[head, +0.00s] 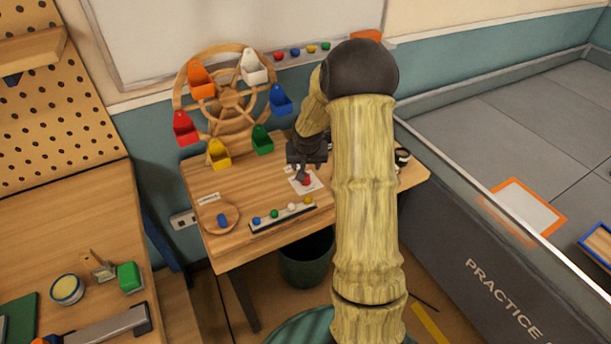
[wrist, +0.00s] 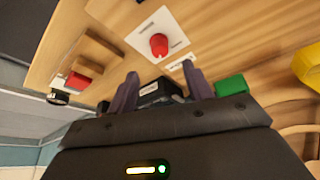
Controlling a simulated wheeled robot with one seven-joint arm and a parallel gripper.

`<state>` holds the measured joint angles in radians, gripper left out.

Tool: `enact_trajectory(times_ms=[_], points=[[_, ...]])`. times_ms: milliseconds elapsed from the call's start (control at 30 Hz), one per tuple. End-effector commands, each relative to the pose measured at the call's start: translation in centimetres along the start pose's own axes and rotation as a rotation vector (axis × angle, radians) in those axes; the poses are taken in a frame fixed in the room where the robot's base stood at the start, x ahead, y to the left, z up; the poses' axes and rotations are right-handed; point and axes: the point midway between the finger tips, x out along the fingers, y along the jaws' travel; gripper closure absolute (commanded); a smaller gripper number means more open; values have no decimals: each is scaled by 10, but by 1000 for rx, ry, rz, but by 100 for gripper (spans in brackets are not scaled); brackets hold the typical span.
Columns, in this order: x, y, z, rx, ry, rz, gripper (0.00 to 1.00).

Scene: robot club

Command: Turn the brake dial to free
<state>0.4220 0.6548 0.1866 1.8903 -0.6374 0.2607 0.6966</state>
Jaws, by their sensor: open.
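A red dial (head: 306,182) sits on a white square plate on the wooden table; in the wrist view the dial (wrist: 159,45) shows larger, with the plate (wrist: 146,29) around it. Marks on the plate are too small to read, so the dial's setting cannot be told. My gripper (head: 302,174) is above the table close to the dial. In the wrist view my gripper (wrist: 161,90) is open, its two dark fingers apart and nothing held. The dial lies beyond the fingertips, roughly centred between them, with no contact visible.
A wooden wheel with coloured buckets (head: 228,100) stands behind the dial. A strip with coloured knobs (head: 282,215) and a round wooden dish (head: 219,217) are in front. A dark cup (head: 402,156) is at the right. A green bucket (wrist: 230,86) shows near my right finger.

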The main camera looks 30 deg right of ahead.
Motion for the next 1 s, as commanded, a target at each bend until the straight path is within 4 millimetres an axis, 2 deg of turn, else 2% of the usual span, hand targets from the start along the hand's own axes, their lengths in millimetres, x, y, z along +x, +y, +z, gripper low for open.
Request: enact_trajectory(times_ms=[100,400,567,833,867,1000], points=[[23,0,1,-1,-3,0,49],[70,0,0,1,-1,0,49],[81,0,0,0,0,0,49],[82,0,0,0,1,0,49],[82,0,0,0,0,0,53],[82,0,0,0,0,0,81]])
